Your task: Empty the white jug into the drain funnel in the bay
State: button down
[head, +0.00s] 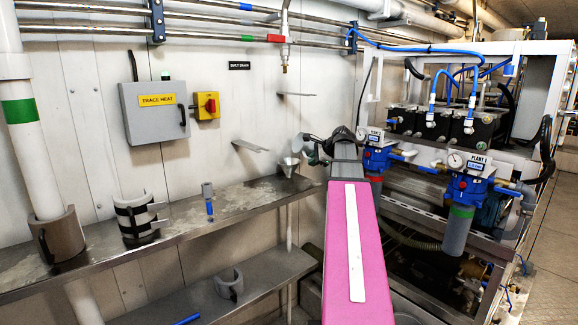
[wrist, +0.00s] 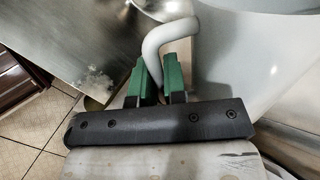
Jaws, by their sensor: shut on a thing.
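My gripper (wrist: 157,75) has green fingers shut on the pale tubular handle of the white jug (wrist: 168,38) in the wrist view. In the head view, a small pale part of the jug (head: 297,143) shows just left of my gripper (head: 315,150). It appears tilted, but its mouth and contents cannot be seen. The grey drain funnel (head: 290,164) stands at the right end of the upper shelf, just below and left of the jug. I cannot tell whether jug and funnel touch.
The upper metal shelf (head: 185,222) carries a strapped holder (head: 138,218) and a small blue-and-grey item (head: 207,198). A grey bracket (head: 250,146) juts from the wall left of the funnel. Blue filter housings (head: 462,190) and piping crowd the right side of my arm.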

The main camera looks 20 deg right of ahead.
jog(key=shift+d+r+n+h+p, duration=0.1)
jog(key=shift+r+n+h+p, duration=0.25)
jog(key=shift+h, duration=0.25)
dwell(0.4)
jog(key=shift+a+f+n+h, duration=0.3)
jog(key=shift+a+h, duration=0.25)
jog(key=shift+h, duration=0.25)
dwell(0.4)
jog(key=shift+a+r+n+t+h+p, duration=0.1)
jog(key=shift+r+n+t+h+p, duration=0.4)
jog(key=shift+r+n+h, duration=0.7)
dwell(1.3)
jog(key=shift+f+m, duration=0.25)
jog(key=shift+m, duration=0.1)
dwell(0.5)
